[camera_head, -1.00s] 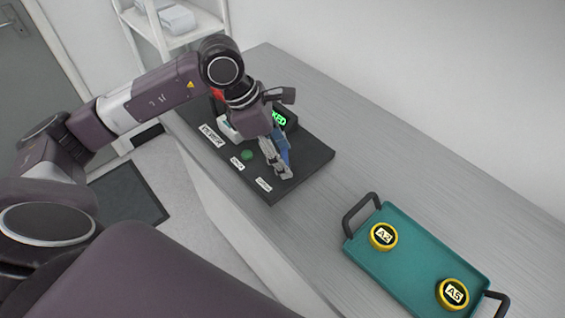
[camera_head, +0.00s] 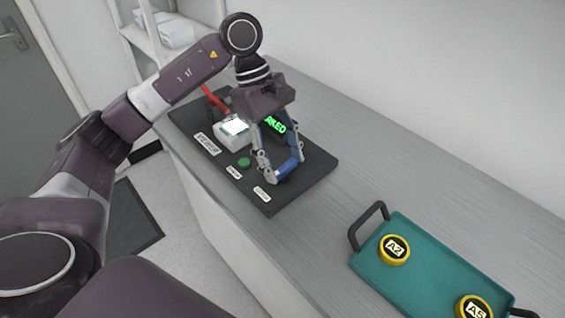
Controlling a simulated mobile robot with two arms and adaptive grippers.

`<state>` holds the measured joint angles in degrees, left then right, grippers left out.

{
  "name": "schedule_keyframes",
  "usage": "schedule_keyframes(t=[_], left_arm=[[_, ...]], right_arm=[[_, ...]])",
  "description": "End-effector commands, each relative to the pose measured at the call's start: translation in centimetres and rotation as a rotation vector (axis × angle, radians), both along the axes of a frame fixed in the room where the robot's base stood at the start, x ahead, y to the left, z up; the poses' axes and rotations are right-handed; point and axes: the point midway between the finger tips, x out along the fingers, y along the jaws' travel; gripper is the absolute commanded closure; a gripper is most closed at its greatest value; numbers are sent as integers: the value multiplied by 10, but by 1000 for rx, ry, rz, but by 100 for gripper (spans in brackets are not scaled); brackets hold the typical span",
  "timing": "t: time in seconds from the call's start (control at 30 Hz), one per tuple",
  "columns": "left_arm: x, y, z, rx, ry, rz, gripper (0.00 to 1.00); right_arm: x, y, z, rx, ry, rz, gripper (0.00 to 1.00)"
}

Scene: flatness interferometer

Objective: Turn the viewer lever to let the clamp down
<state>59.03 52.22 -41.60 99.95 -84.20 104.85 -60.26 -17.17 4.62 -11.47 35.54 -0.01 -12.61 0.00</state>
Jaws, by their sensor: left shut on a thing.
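My left gripper (camera_head: 281,172) reaches down over the base. A green-lettered display (camera_head: 275,124), partly hidden by the gripper, shows letters ending in "RKED". The clamp cannot be made out. My right gripper is out of view.
A teal tray (camera_head: 425,262) with dark handles holds two yellow-rimmed round pieces, A2 (camera_head: 394,249) and A5 (camera_head: 474,309). The grey bench between base and tray is clear.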

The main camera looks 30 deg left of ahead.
Motion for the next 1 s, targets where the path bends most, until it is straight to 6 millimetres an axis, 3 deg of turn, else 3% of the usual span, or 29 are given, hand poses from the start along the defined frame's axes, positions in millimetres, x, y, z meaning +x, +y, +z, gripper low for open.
schedule_keyframes(t=[0.67,0.7,0.83,1.0], left_arm=[[1,0,1,1,-4,-57,72],[1,0,1,1,-4,-56,44],[1,0,1,1,-3,-56,30],[1,0,0,0,-2,-57,30]], right_arm=[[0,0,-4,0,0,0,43],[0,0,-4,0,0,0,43],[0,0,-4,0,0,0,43],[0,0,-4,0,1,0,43]])
